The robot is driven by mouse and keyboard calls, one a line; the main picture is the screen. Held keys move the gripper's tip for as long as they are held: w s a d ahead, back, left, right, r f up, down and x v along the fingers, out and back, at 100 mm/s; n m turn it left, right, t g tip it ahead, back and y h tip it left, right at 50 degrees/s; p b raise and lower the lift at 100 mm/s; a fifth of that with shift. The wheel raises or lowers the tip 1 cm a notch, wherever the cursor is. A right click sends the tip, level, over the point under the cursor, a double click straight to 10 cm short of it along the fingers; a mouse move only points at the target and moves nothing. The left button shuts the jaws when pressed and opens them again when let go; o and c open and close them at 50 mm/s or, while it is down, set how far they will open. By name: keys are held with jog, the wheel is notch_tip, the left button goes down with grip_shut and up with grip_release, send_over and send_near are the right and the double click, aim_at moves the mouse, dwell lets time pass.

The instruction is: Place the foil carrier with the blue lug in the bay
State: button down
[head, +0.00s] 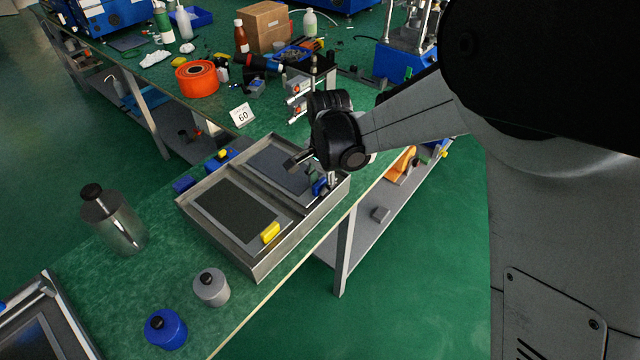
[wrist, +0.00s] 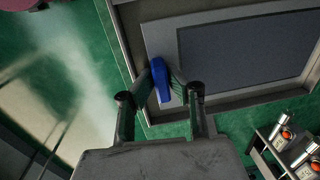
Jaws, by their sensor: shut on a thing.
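The foil carrier with the blue lug, a flat grey frame around a dark sheet (head: 277,172), is in the right compartment of the metal tray. It fills much of the wrist view (wrist: 245,50). My gripper (head: 317,180) is over the carrier's near right end, fingers pointing down. In the wrist view, my gripper (wrist: 163,88) is shut on the blue lug (wrist: 160,75), one finger on each side. The blue lug also shows partly in the head view (head: 319,187). I cannot tell whether the carrier is lifted off the tray floor.
A second carrier (head: 235,215) with a yellow lug (head: 271,233) lies in the left compartment of the tray (head: 262,262). A steel bottle (head: 113,220), grey jar (head: 211,288) and blue jar (head: 165,330) stand to the left. A dark-panelled frame (head: 40,335) is at lower left.

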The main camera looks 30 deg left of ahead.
jog(key=c, duration=2)
grip_release()
notch_tip(320, 180, up, 12)
jog(key=d, duration=0.1)
jog(key=shift+p, duration=0.45)
jog(key=shift+d, duration=0.1)
jog(key=d+r+t, duration=0.1)
jog(key=d+r, duration=0.3)
jog(key=d, duration=0.5)
jog(key=d+r+n+t, duration=0.1)
jog(key=d+r, duration=0.2)
jog(key=d, duration=0.6)
jog(key=d+r+t, duration=0.1)
jog(key=d+r, duration=0.3)
jog(key=d, duration=0.4)
jog(key=s+d+f+t, duration=0.1)
jog(key=s+d+t, duration=0.1)
jog(key=s+d, duration=0.4)
jog(key=s+d+f+n+t+h, duration=0.1)
jog(key=s+d, duration=0.6)
jog(key=d, duration=0.8)
jog(key=shift+s+t, duration=0.15)
jog(key=shift+t, duration=0.35)
